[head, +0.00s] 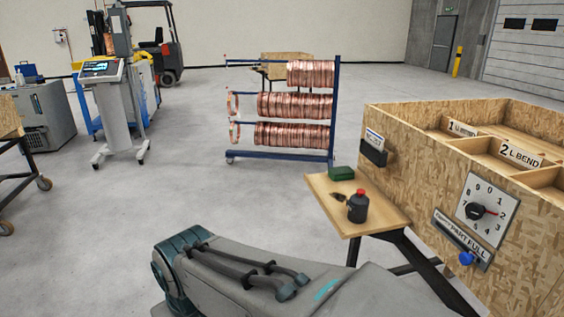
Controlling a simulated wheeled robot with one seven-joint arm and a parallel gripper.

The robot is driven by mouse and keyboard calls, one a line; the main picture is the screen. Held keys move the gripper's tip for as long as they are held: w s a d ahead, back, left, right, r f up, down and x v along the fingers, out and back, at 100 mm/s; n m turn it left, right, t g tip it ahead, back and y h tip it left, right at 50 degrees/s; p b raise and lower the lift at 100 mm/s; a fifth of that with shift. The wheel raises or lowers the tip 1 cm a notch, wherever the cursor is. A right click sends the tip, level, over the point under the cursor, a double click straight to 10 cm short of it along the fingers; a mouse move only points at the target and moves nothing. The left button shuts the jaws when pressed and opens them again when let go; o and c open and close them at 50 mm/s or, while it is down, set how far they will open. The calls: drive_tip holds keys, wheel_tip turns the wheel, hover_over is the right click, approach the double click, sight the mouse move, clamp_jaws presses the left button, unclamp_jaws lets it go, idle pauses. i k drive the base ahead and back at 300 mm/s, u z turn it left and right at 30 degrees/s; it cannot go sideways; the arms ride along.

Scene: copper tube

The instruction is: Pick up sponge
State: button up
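A small green block (342,173), which looks like the sponge, lies on the far edge of a small wooden shelf (375,217). A dark bottle with a red cap (357,207) stands nearer on the same shelf. A small dark item (339,197) lies left of the bottle; I cannot tell what it is. My grey arm crosses the bottom of the head view, left of and nearer than the shelf. My gripper is not in view.
A chipboard bin (440,165) with labelled compartments, a dial and a blue knob (466,258) stands right of the shelf. A blue rack of copper coils (290,105) stands behind. A console (105,95) is at the left. The floor between is clear.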

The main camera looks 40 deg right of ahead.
sight(340, 174)
drive_tip(key=z, duration=0.55)
drive_tip(key=i, duration=1.35)
drive_tip(key=z, duration=1.65)
drive_tip(key=i, duration=0.85)
drive_tip(key=z, duration=0.6)
